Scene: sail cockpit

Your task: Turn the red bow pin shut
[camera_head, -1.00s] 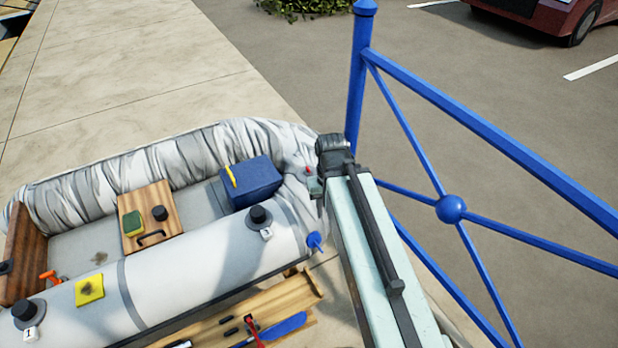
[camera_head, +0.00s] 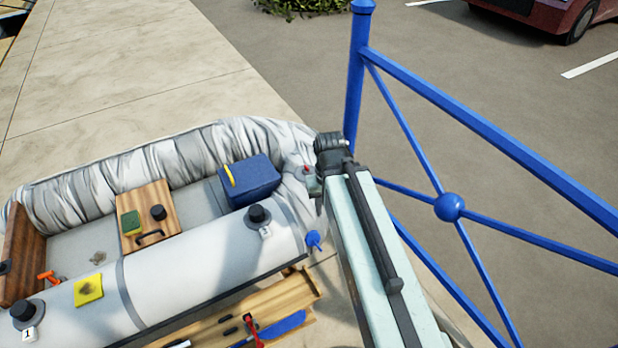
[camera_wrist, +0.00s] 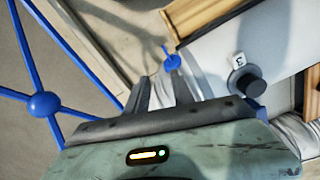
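A small red spot, likely the red bow pin (camera_head: 307,168), shows at the bow end of the grey inflatable boat (camera_head: 200,262) in the head view. My gripper (camera_head: 316,187) is right beside it, and my arm hides part of this area. In the wrist view, the two dark fingers of my gripper (camera_wrist: 161,92) stand apart, with pale boat fabric showing between them. I see no red pin in the wrist view; the gripper body covers the lower part. I cannot tell whether the fingers touch the pin.
A blue box (camera_head: 250,180) sits in the bow. A blue railing (camera_head: 450,207) stands close at right. A wooden tray (camera_head: 270,310) with tools lies in front.

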